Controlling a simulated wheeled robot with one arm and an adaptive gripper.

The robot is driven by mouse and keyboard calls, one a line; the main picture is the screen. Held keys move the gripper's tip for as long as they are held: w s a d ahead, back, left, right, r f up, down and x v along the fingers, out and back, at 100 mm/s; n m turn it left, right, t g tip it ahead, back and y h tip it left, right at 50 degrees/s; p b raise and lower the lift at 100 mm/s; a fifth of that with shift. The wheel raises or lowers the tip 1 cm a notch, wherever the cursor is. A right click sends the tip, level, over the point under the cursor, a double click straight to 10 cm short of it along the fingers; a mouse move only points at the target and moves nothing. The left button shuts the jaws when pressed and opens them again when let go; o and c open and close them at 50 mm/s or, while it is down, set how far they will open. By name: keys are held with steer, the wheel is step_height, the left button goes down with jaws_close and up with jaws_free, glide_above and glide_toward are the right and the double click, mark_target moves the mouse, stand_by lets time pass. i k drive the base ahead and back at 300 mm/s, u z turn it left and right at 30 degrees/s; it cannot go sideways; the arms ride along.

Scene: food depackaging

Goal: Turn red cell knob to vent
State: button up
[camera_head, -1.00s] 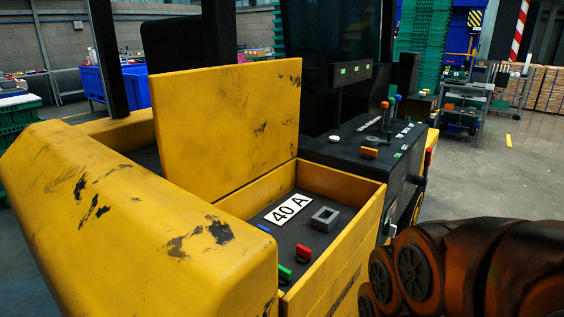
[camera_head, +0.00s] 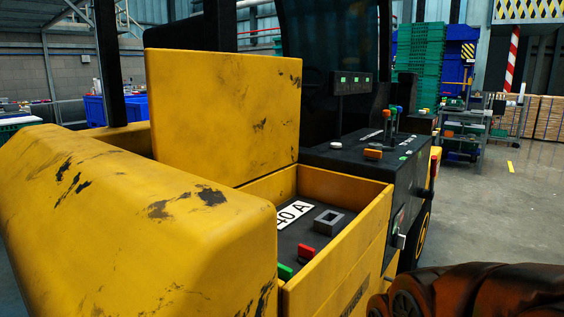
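The red knob (camera_head: 306,252) sits on the dark floor of an open yellow compartment (camera_head: 343,255) on a forklift-like vehicle. A green knob (camera_head: 285,271) is nearer and to its left, partly cut off by the yellow body. My orange-brown arm shows at the lower right, outside the compartment wall. My gripper is not in view. I cannot read any vent marking by the knob.
A raised yellow panel (camera_head: 222,115) stands behind the compartment. The rounded yellow body (camera_head: 140,235) blocks the left side. A black console (camera_head: 362,158) with levers and buttons lies beyond. Open grey floor (camera_head: 500,215) is on the right.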

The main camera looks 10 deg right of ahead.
mark_target(306, 254)
steer(key=u, duration=2.05)
steer(key=k, duration=0.5)
steer(key=z, duration=1)
